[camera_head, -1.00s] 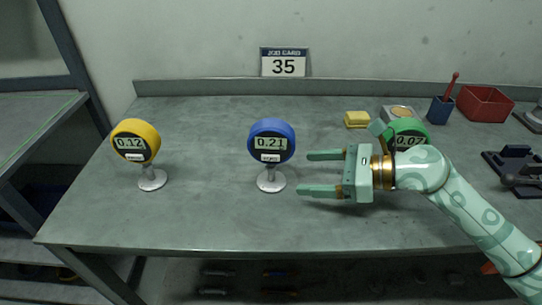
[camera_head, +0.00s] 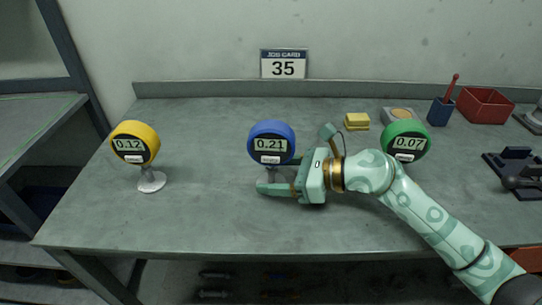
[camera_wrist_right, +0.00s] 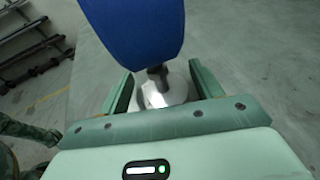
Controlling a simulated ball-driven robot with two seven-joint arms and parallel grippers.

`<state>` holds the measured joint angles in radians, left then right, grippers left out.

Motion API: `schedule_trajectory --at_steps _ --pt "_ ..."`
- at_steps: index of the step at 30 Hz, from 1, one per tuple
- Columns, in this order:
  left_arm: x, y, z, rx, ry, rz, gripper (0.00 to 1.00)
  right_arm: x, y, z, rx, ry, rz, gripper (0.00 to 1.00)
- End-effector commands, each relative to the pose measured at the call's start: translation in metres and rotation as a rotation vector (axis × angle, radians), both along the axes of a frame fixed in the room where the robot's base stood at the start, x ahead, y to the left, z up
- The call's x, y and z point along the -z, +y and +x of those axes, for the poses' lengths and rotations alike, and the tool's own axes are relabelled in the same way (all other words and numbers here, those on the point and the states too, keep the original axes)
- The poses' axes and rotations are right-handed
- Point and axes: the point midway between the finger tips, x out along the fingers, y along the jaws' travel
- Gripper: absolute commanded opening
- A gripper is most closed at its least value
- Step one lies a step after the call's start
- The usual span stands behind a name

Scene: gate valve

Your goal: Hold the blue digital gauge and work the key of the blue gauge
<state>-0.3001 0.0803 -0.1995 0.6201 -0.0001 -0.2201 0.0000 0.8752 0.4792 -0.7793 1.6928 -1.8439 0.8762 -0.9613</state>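The blue digital gauge (camera_head: 270,143) stands upright on a short stem and round base at the middle of the bench, reading 0.21. A small pale key or label sits under its display. My right gripper (camera_head: 275,178) is at the gauge's stem, low under the head, with its near finger in front of the base. In the right wrist view the blue gauge head (camera_wrist_right: 135,28) is above, and the stem and pale base (camera_wrist_right: 165,90) lie between the two spread fingers, with gaps on both sides. The far finger is mostly hidden in the head view. My left gripper is not in view.
A yellow gauge (camera_head: 135,143) reading 0.12 stands at left; a green gauge (camera_head: 405,140) reading 0.07 stands at right behind my arm. A yellow block (camera_head: 356,121), blue cup (camera_head: 440,110) and red bin (camera_head: 485,105) are at the back right. The bench between the yellow and blue gauges is clear.

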Motion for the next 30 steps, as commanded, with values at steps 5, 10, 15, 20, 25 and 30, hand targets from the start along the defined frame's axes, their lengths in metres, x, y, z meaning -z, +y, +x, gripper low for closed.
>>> schedule_trajectory --at_steps 5,10,15,20,25,30 --pt "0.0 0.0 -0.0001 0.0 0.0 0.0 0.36 0.0001 -0.0002 -0.0001 0.0 0.0 0.0 0.13" --pt "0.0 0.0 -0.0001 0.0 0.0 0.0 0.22 0.0001 -0.0003 -0.0001 0.0 0.001 0.0 0.08" --pt "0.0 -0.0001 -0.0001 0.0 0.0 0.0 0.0 0.0001 -0.0003 -0.0001 0.0 0.001 0.0 0.08" --pt "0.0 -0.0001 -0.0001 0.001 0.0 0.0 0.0 0.0001 -0.0003 -0.0001 0.0 0.001 0.0 0.08" --pt "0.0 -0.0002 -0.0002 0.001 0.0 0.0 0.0 0.0001 -0.0003 -0.0001 0.0 0.001 0.0 0.08" --pt "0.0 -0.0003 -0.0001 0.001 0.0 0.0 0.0 0.0001 -0.0003 -0.0001 0.0 0.001 0.0 0.08"
